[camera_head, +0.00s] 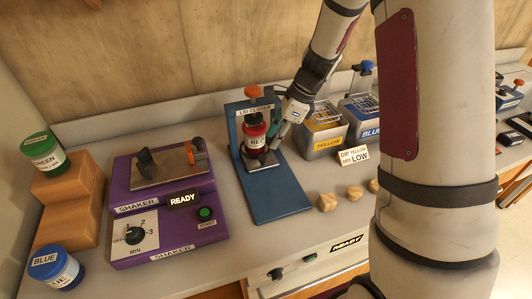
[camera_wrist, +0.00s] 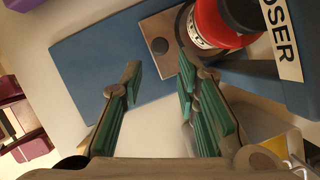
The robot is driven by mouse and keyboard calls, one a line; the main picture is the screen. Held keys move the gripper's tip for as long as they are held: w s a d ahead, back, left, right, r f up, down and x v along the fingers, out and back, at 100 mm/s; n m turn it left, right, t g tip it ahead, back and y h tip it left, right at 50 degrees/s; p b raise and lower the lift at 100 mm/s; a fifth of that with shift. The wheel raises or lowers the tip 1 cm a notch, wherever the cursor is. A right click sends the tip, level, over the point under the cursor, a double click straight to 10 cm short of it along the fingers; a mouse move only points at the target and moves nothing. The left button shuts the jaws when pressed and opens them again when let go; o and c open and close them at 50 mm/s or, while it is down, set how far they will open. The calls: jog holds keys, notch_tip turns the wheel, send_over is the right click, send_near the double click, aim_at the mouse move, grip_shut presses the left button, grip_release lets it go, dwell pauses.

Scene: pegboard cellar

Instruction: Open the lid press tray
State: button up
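The lid press is a blue stand labelled LID CLOSER (camera_head: 254,110), with an orange knob on top, at the middle of the bench. Its grey metal tray (camera_head: 262,162) lies on the blue base under a red can (camera_head: 254,138), which stands upright below the dark press head.
A purple shaker (camera_head: 165,205) with a READY display stands left. Yellow (camera_head: 325,140) and blue (camera_head: 362,118) baths stand right of the press. Small wooden pieces (camera_head: 328,202) lie before them. The front of the blue base is clear.

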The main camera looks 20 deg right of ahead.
aim_at(263, 158)
jog(key=x, duration=0.7)
jog(key=shift+a+f, duration=0.15)
jog(key=shift+f, duration=0.15)
grip_shut()
